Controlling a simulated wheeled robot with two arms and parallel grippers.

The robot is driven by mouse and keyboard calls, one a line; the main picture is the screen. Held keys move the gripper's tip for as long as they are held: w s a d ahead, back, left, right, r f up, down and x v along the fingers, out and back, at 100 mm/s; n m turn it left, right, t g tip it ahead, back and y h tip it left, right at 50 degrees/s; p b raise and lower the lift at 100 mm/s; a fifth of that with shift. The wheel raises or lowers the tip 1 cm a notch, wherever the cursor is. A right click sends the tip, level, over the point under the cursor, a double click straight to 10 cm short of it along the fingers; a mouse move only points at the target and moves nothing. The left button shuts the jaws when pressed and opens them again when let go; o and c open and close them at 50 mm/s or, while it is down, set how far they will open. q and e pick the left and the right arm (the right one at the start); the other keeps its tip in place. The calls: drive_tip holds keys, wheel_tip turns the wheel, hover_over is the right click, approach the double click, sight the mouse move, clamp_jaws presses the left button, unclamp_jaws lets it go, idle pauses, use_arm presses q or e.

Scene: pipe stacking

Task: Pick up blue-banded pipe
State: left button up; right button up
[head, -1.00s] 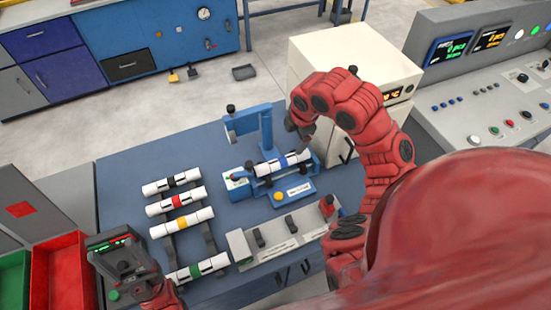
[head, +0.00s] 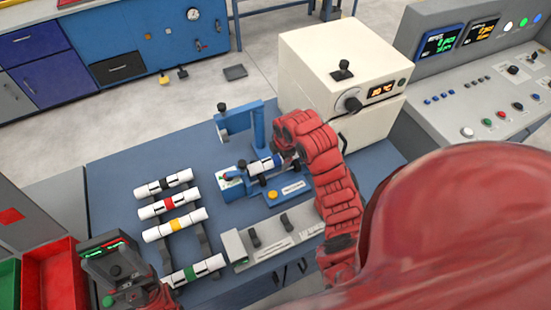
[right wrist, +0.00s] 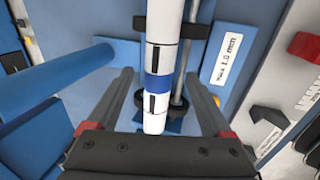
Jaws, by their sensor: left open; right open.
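The blue-banded pipe (head: 262,167) is white and lies on the blue fixture (head: 237,187) on the table. In the right wrist view, the pipe (right wrist: 158,108) runs down the middle, with its blue band between my two fingers. My right gripper (right wrist: 159,74) is open, with one finger on either side of the pipe and visible gaps to it. In the head view, my right gripper (head: 288,156) is at the pipe's right end and partly hides it. My left gripper (head: 122,284) is at the lower left, far from the pipe; its fingers are hard to make out.
Black-, red-, yellow- and green-banded pipes (head: 175,229) lie on a rack left of the fixture. A grey panel with switches (head: 270,240) stands in front. A cream oven (head: 340,75) stands behind right. Red and green bins (head: 60,270) are at left.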

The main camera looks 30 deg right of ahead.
drive_tip(key=shift+x, duration=0.8)
clamp_jaws()
